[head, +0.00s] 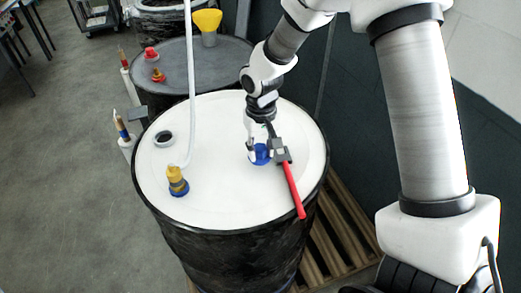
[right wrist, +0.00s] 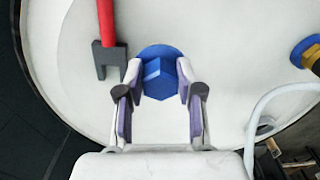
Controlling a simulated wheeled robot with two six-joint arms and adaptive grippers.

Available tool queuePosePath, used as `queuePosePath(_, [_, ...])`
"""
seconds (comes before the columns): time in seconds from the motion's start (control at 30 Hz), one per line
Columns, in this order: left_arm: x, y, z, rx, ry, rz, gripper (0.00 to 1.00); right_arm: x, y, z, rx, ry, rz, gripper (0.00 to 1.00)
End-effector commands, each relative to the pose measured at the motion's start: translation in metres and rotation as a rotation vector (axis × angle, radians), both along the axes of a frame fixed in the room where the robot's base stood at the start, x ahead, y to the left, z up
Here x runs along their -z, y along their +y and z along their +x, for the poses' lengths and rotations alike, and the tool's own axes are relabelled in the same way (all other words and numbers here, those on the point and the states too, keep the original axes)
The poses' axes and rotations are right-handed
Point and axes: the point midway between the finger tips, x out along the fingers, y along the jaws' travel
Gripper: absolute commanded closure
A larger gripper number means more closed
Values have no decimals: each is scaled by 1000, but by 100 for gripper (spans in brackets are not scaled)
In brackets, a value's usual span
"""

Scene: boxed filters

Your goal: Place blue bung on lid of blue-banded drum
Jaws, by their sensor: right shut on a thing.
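The blue bung (head: 260,157) is at the white lid (head: 222,200) of the near drum, right of the lid's middle. In the right wrist view the bung (right wrist: 160,77) shows a wide round flange and a raised angular top. My right gripper (head: 259,148) reaches down from above and is shut on the bung; its two fingers (right wrist: 159,82) stand on either side of it. I cannot tell whether the bung touches the lid. The near drum (head: 215,250) has a dark, wrapped-looking body; a blue band is not clear. My left gripper is not in view.
A red-handled wrench (head: 293,187) lies close right of the bung, its handle over the rim. A yellow-and-blue fitting (head: 177,182) with a white pipe stands left. A dark ring (head: 164,138) lies at the lid's left. A grey-topped drum (head: 190,65) with a yellow funnel (head: 207,22) stands behind.

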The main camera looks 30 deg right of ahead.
Motion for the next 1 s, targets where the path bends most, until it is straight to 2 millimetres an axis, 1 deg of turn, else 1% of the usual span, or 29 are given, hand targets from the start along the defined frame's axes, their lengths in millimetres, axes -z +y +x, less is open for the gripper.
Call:
queuePosePath(0.03, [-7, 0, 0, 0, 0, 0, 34, 6, 0, -2, 0, 7, 1, 100])
queuePosePath(0.1, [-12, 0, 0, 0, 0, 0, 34, 18, 0, -2, 0, 6, 0, 100])
queuePosePath(0.17, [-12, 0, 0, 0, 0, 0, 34, 24, 1, -1, -1, 3, 1, 100])
queuePosePath(0.5, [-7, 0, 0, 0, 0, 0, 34, 30, 1, -1, -1, 2, 0, 100])
queuePosePath(0.53, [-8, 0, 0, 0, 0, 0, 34, 29, 1, -1, -1, 2, 0, 53])
queuePosePath(0.57, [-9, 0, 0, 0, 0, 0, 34, 29, 1, -1, -1, 2, 0, 42])
queuePosePath(0.6, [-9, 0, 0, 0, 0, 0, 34, 29, 1, -1, -1, 2, 1, 39])
queuePosePath(0.87, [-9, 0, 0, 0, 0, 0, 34, 28, 1, -1, -1, 1, 1, 39])
queuePosePath(0.93, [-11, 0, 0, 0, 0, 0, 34, 24, 1, -1, -1, 1, 1, 39])
queuePosePath(1.0, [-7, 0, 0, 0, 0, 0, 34, 20, 1, -1, 0, -2, 1, 39])
